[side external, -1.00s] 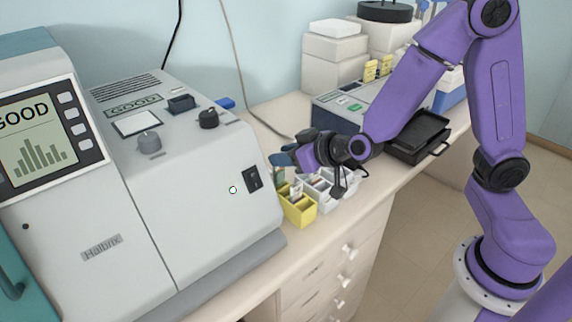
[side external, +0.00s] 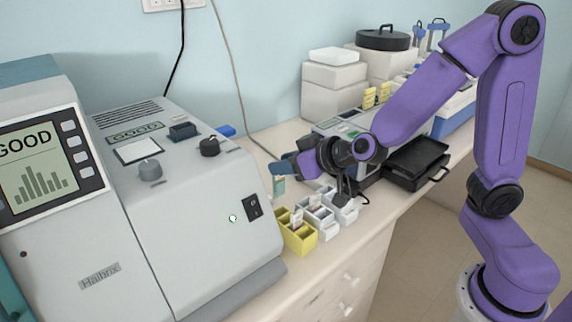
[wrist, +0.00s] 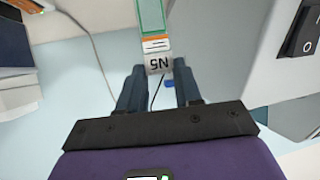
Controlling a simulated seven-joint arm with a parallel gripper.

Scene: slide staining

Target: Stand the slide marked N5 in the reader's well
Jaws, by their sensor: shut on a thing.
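The slide marked N5 (wrist: 153,28) is held in my gripper (wrist: 157,75) in the wrist view. Its label with an orange band reads upside down there, and its green part runs toward the top edge. In the side view my gripper (side external: 283,167) is shut on the slide (side external: 279,186), which hangs below the fingers, above and behind the yellow rack. A big grey machine (side external: 200,215) marked Halbrix, with a screen reading GOOD, stands to the left of the gripper. I cannot tell where the reader's well is.
A yellow rack (side external: 299,241) and white racks (side external: 325,222) holding slides stand below the gripper, near the bench's front edge. A black tray (side external: 415,162) and stacked white boxes (side external: 333,90) are farther back. The machine's side wall is close to the gripper's left.

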